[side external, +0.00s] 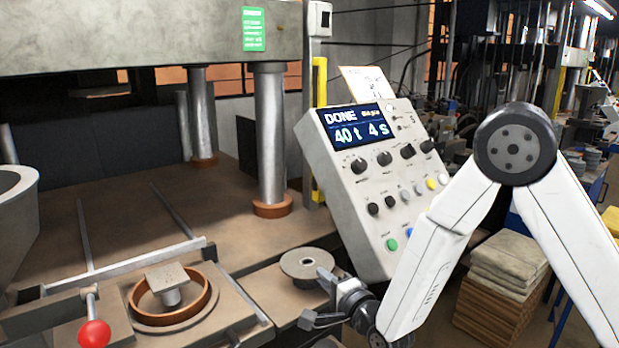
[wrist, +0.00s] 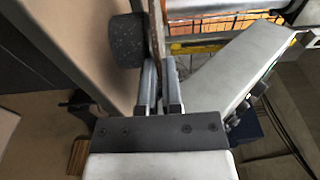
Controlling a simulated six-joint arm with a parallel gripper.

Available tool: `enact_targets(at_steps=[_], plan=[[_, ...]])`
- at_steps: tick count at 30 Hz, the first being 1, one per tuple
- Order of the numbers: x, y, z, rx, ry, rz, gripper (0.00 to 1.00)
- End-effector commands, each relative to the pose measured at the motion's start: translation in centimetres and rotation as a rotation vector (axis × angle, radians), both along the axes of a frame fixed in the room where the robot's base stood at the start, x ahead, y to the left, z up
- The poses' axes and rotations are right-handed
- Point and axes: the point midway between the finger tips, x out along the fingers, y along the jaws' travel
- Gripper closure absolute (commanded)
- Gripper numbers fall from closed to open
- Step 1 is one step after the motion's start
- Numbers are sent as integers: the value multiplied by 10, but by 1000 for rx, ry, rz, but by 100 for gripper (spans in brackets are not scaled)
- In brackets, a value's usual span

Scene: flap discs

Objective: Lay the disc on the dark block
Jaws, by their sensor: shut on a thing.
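The disc (side external: 306,262) is a flat grey round with a small hole at its centre. In the side view it lies level over the dark block, which it mostly hides. My gripper (side external: 325,279) comes from the right and is shut on the disc's near right rim. In the wrist view the disc (wrist: 157,38) shows edge-on as a thin brownish strip between the fingers of my gripper (wrist: 160,72). The dark block (wrist: 125,42), speckled and round-sided, stands right beside the disc's underside. I cannot tell whether the two touch.
A control panel (side external: 375,180) reading DONE stands just behind the disc. At left are an orange-brown ring (side external: 205,300) around a small post, a red knob (side external: 94,333) and a press column (side external: 270,140). Bare brown table (side external: 130,215) lies behind. Stacked cloths (side external: 510,255) sit at right.

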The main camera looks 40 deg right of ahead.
Motion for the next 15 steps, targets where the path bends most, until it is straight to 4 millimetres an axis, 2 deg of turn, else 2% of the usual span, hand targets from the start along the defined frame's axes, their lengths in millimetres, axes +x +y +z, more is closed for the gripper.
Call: enact_targets(at_steps=[15], plan=[[0,0,-4,0,-1,0,100]])
